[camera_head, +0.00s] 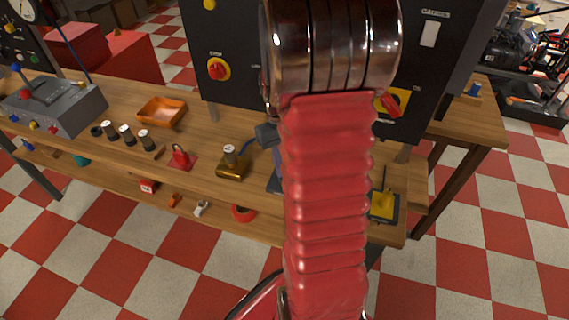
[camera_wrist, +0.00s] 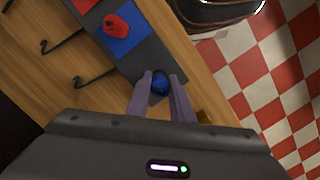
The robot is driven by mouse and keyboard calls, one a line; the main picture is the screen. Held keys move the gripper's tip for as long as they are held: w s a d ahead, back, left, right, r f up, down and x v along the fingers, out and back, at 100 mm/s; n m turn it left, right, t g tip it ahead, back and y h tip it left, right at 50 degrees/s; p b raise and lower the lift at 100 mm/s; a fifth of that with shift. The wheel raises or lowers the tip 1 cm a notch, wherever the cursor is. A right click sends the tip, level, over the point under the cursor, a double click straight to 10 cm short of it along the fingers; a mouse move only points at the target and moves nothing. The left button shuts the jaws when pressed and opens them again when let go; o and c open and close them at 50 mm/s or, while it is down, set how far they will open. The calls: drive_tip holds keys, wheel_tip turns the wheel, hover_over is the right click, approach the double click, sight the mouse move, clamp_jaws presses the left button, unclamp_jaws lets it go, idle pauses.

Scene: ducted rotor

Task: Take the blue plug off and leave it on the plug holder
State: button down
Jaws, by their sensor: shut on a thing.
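The blue plug (camera_wrist: 160,81) sits between the two fingertips of my gripper (camera_wrist: 161,88) in the wrist view. My gripper is shut on it, over the lower end of a dark grey strip (camera_wrist: 148,57). I cannot tell whether the plug touches the strip. Farther up, the strip bears a blue square (camera_wrist: 120,46) with a red plug (camera_wrist: 115,24) standing on it, and a red patch at the top. I cannot tell for sure which part is the plug holder.
Two black hooks (camera_wrist: 92,80) lie left of the strip. The wooden bench (camera_head: 215,180) carries a brass block (camera_head: 232,168), a red padlock (camera_head: 181,157), an orange tray (camera_head: 162,111) and a yellow part on a dark plate (camera_head: 383,205). A black panel (camera_head: 225,40) stands behind.

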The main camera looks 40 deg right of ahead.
drive_tip(key=shift+f, duration=0.6)
drive_tip(key=c, duration=1.5)
unclamp_jaws()
drive_tip(key=r, duration=0.4)
drive_tip(key=w+r, duration=0.1)
drive_tip(key=r, duration=0.4)
drive_tip(key=w+r, duration=0.1)
drive_tip(key=r, duration=0.3)
drive_tip(key=shift+d+r, duration=0.25)
drive_tip(key=shift+d, duration=0.05)
